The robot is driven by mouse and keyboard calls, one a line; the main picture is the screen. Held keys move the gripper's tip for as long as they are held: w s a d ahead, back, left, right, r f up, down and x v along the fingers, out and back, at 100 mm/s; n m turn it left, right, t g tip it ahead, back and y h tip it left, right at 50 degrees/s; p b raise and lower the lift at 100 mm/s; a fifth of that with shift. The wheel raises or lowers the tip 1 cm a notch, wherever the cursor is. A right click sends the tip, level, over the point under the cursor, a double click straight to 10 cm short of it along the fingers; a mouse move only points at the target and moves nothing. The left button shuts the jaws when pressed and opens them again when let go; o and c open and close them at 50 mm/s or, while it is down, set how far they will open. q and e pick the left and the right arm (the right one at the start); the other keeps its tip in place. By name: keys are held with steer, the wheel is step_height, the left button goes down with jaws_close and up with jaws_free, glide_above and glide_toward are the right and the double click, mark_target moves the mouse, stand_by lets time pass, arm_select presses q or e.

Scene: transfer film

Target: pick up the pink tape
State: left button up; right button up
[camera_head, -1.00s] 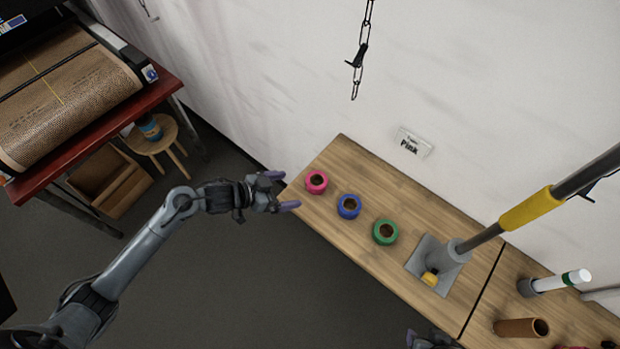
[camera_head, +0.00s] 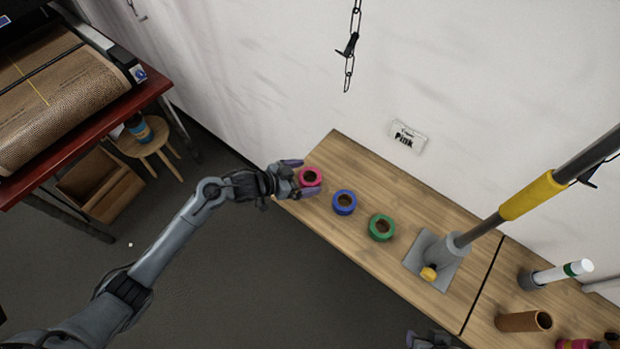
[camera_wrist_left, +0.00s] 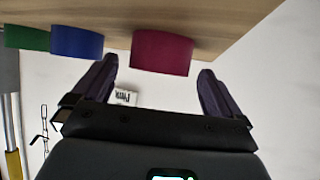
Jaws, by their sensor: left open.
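The pink tape (camera_head: 310,177) is a roll lying flat at the left end of the wooden table. My left gripper (camera_head: 303,178) is open, with its two purple-tipped fingers on either side of the pink roll in the head view. In the left wrist view the pink tape (camera_wrist_left: 162,53) lies ahead between the two spread fingers (camera_wrist_left: 157,82), with space on both sides. It still rests on the table.
A blue tape (camera_head: 344,202) and a green tape (camera_head: 382,227) lie in a row to the right of the pink one. A grey stand (camera_head: 440,258) with a yellow-banded pole is further right. A wall sign (camera_head: 407,137) reads "Pink". A brown tube (camera_head: 522,321) lies at lower right.

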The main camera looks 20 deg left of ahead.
arm_select(q)
steer(key=shift+x, duration=1.3)
steer(key=shift+r, duration=0.1)
steer(key=c, duration=1.1)
steer(key=shift+o, duration=0.2)
